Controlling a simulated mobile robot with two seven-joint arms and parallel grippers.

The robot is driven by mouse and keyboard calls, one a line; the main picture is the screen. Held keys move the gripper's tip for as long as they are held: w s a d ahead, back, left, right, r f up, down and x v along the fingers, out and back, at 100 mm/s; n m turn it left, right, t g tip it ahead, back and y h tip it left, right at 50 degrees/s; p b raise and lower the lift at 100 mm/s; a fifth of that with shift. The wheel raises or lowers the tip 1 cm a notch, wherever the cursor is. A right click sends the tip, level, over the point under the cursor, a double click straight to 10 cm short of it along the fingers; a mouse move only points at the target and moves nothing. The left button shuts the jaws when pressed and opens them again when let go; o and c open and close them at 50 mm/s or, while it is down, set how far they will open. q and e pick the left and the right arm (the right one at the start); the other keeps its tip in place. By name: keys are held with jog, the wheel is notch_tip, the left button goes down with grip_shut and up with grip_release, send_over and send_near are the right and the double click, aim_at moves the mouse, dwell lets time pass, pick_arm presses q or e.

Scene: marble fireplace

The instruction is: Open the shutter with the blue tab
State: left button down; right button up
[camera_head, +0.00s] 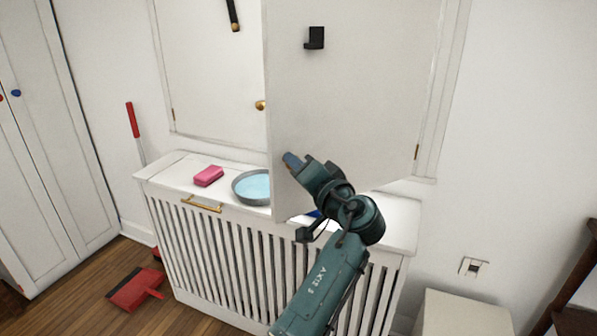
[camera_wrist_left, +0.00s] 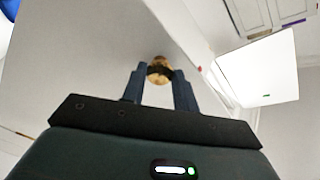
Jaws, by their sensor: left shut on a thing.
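The right shutter panel (camera_head: 350,90) is pale and hinged on its right side. It stands partly swung out from the window, overlapping the left shutter (camera_head: 215,70), which looks closed. My left gripper (camera_head: 293,163) is at the lower free edge of the right panel. In the left wrist view its fingers (camera_wrist_left: 160,85) are shut around a round brass-coloured knob (camera_wrist_left: 159,66). That knob is hidden in the head view. I cannot make out a blue tab on either panel; a bit of blue (camera_head: 315,213) shows low behind my arm. My right gripper is out of view.
A white slatted radiator cover (camera_head: 165,170) stands below, with a pink sponge (camera_head: 208,176) and a grey basin (camera_head: 238,192) of light blue on top. The left shutter has a brass knob (camera_head: 261,105). A red dustpan (camera_head: 135,288) lies on the floor; a white cabinet (camera_head: 50,130) stands left.

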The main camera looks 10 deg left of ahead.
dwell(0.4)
pick_arm(q)
jog(key=c, duration=1.1)
grip_release()
